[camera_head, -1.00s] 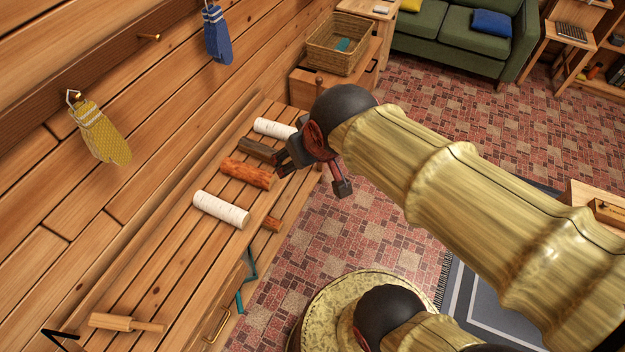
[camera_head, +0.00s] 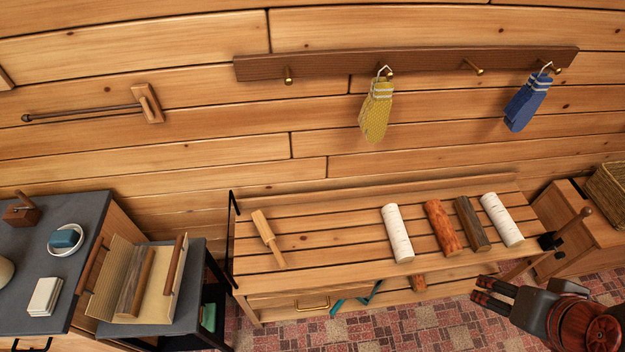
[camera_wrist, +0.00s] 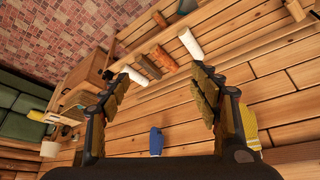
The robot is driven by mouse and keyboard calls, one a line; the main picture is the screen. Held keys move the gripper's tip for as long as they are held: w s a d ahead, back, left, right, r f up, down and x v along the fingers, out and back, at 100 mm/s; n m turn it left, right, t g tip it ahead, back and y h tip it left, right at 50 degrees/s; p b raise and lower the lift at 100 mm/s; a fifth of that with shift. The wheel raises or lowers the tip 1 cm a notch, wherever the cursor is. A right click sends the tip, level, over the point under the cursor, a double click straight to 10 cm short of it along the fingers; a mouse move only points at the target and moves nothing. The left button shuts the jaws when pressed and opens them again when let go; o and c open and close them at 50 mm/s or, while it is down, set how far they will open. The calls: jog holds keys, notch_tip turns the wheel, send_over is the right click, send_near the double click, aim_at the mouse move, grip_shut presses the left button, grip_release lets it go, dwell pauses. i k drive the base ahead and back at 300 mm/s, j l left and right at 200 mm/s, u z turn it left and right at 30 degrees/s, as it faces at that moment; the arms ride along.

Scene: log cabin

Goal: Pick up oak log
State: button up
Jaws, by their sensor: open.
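Several short logs lie in a row on the slatted bench (camera_head: 330,225). The grey-brown one (camera_head: 472,224) looks like the oak log; its name cannot be read from the picture. It lies between a reddish-orange log (camera_head: 442,228) and a white-barked log (camera_head: 502,220). Another white log (camera_head: 397,233) lies at the row's left end. My gripper (camera_head: 478,290) is open and empty, in front of the bench's right end, apart from the logs. In the wrist view the grey-brown log (camera_wrist: 148,66) shows between my spread fingers (camera_wrist: 152,72), beyond them.
A yellow mitt (camera_head: 376,110) and a blue mitt (camera_head: 527,102) hang above. A tray (camera_head: 165,307) holding a brown log-like piece stands left. A basket (camera_head: 608,190) is at right. Open floor (camera_head: 420,325) lies in front.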

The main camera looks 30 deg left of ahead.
aim_at(132, 298)
jog(key=u, duration=2.9)
jog(key=i+j+z, duration=0.15)
jog(key=z, duration=0.3)
jog(key=i+j+z, duration=0.15)
jog(key=j+z, duration=0.15)
jog(key=z, duration=0.2)
jog(key=j+z, duration=0.3)
jog(key=z, duration=0.15)
jog(key=i+j+z, duration=0.2)
jog(key=j, duration=1.15)
jog(key=j+z, duration=0.15)
jog(key=j, duration=1.15)
